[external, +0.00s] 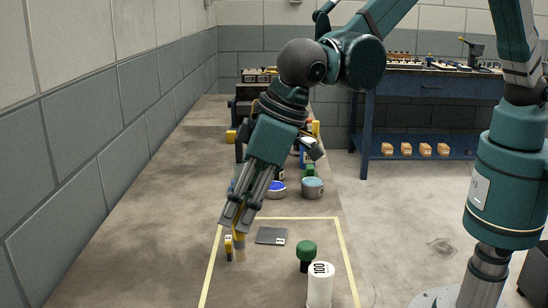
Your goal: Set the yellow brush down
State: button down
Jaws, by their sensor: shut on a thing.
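My gripper (237,224) points down over the left part of the yellow-outlined area on the bench. It is shut on a yellow, upright thing (239,249), which looks like the yellow brush. Most of its upper part is hidden between the fingers. Its lower end is close to the bench top, and I cannot tell whether it touches. A small yellow piece with a pale label (228,246) shows right beside it on the left; I cannot tell whether it is part of the brush.
A flat dark grey plate (272,236) lies just right of my gripper. A green-topped dark object (306,252) and a white cylinder (320,287) stand further right. Paint tins (313,189) stand behind. A wall (90,150) runs along the left. The front middle of the outlined area is clear.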

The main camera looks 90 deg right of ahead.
aim_at(240, 247)
jog(key=shift+f+b, duration=0.35)
jog(key=shift+f, duration=2.3)
jog(key=shift+f, duration=0.1)
jog(key=shift+f+b, duration=0.3)
jog(key=shift+f, duration=1.5)
jog(key=shift+f, duration=0.1)
jog(key=c, duration=2.3)
grip_release()
jog(key=p+v, duration=0.1)
jog(key=v, duration=1.1)
